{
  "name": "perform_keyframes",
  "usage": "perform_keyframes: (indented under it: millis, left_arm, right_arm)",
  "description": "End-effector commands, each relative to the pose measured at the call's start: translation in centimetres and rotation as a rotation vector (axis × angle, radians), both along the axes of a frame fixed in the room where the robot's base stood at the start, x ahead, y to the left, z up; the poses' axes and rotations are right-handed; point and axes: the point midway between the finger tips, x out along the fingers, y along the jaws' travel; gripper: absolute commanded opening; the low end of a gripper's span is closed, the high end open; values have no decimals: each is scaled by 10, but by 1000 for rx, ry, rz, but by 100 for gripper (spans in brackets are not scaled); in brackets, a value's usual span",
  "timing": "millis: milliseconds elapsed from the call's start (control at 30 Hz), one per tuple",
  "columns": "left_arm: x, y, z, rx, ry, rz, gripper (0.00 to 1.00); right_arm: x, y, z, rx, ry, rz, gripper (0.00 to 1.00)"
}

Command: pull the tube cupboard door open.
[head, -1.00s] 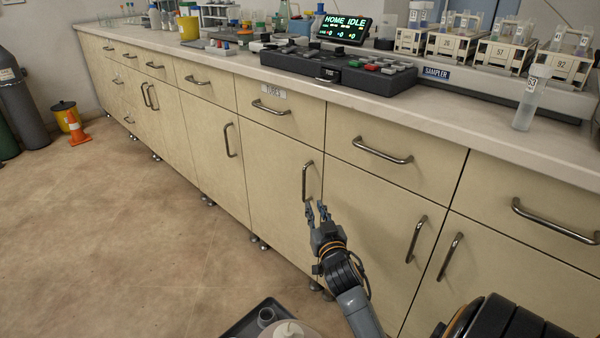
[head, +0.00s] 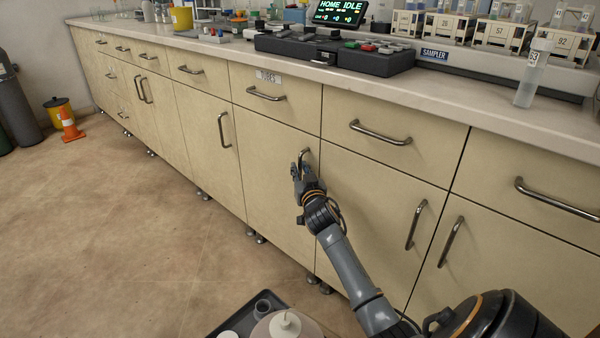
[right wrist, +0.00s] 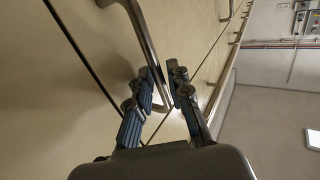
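The tube cupboard door (head: 268,175) is a beige panel below the drawer labelled TUBES (head: 268,76). It sits flush with its neighbours, so it is shut. Its upright metal bar handle (head: 304,153) is near the door's right edge, with its lower part hidden by my gripper. My right gripper (head: 298,170) is at the handle. In the right wrist view the handle (right wrist: 145,38) runs between the fingers of the right gripper (right wrist: 163,78). The fingers stand apart, with some space still showing beside the bar. My left gripper is not in view.
More drawers and doors with metal handles line the bench, including a door handle (head: 417,224) to the right. The worktop (head: 400,100) carries a sampler, racks and a bottle (head: 531,77). Open floor (head: 120,240) lies to the left, with an orange cone (head: 69,126) farther off.

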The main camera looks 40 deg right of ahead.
Motion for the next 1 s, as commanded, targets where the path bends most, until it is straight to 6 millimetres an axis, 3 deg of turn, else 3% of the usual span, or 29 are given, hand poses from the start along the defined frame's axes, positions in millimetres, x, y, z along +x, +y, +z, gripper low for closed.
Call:
perform_keyframes:
  millis: [367,467,1000]
  left_arm:
    - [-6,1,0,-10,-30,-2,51]
    - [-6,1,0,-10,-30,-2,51]
    - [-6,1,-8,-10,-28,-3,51]
  right_arm:
    - [6,-3,0,-1,0,0,19]
    - [6,-3,0,0,0,0,0]
    - [11,6,-3,6,-2,-23,0]
